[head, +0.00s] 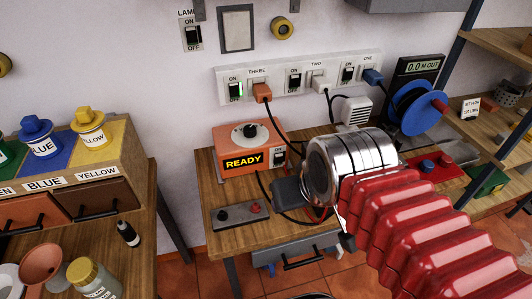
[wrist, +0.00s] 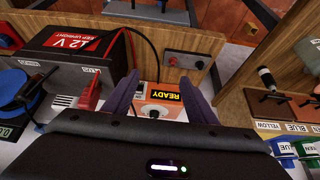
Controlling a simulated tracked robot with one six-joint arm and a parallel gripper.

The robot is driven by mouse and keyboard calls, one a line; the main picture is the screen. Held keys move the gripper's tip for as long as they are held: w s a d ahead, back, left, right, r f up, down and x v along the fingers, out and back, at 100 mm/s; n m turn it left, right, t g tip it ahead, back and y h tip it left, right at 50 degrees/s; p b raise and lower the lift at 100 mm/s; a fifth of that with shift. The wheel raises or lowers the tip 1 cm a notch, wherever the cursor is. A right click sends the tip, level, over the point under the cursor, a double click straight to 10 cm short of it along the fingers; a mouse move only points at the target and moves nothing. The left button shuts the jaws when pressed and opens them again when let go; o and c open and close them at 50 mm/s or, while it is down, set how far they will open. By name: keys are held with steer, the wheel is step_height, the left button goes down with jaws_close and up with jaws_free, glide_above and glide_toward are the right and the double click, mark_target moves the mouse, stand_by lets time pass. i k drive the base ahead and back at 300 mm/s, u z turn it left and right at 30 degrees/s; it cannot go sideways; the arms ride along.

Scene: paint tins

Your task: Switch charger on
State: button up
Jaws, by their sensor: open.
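The orange charger (head: 240,138) stands at the back of the wooden bench. It has a dark knob on top and a lit READY display. Its dark rocker switch (head: 279,155) is at the right of its face under an ON label; its position is too small to tell. The charger shows upside down in the wrist view (wrist: 147,95), beyond and between my fingers. My gripper (wrist: 161,80) is open and empty, with one finger to each side of the charger. In the head view my silver wrist hides the bench right of the charger.
A socket strip (head: 305,70) on the wall holds an orange plug (head: 262,92) at THREE, beside a switch with a green light. A black 12 V battery (wrist: 65,57) stands beside the charger with cables on it. A grey plate (head: 238,215) with two knobs lies in front.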

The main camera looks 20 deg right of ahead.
mark_target(278, 157)
steer(key=z, duration=0.1)
steer(key=k, duration=0.9)
steer(key=u, duration=0.65)
steer(key=i, duration=1)
steer(key=u, duration=0.05)
